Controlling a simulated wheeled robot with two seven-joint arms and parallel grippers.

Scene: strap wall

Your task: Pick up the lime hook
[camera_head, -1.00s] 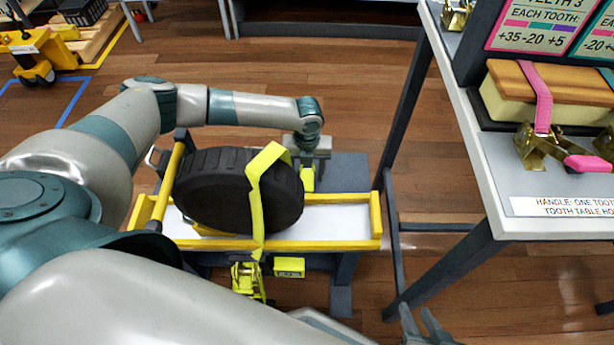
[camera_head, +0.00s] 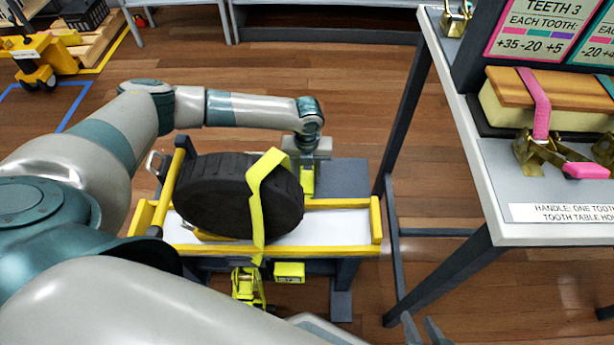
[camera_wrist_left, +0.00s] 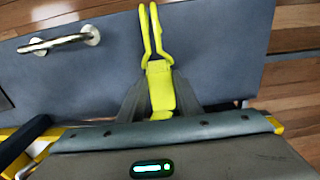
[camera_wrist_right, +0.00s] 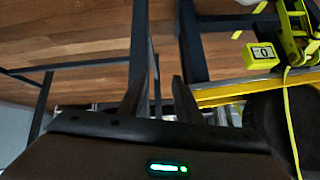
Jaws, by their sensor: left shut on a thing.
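The lime hook (camera_wrist_left: 155,35) shows in the left wrist view as a double-pronged yellow-green hook with a block-like body (camera_wrist_left: 160,88). My left gripper (camera_wrist_left: 160,98) is shut on this body, one finger on each side, with the prongs sticking out beyond. In the head view my left gripper (camera_head: 307,166) reaches down behind the wheel, and the lime hook (camera_head: 307,184) shows just below it. A lime strap (camera_head: 256,205) runs over the black wheel (camera_head: 220,195). My right gripper (camera_head: 426,331) is open and empty at the bottom edge; its fingers also show in the right wrist view (camera_wrist_right: 159,95).
The wheel stands in a yellow-railed white tray (camera_head: 330,226). A lime ratchet (camera_head: 247,285) and a lime labelled box (camera_head: 289,271) are at its near side. A metal handle (camera_wrist_left: 60,42) is on the grey panel near the hook. A grey table (camera_head: 520,180) stands at right.

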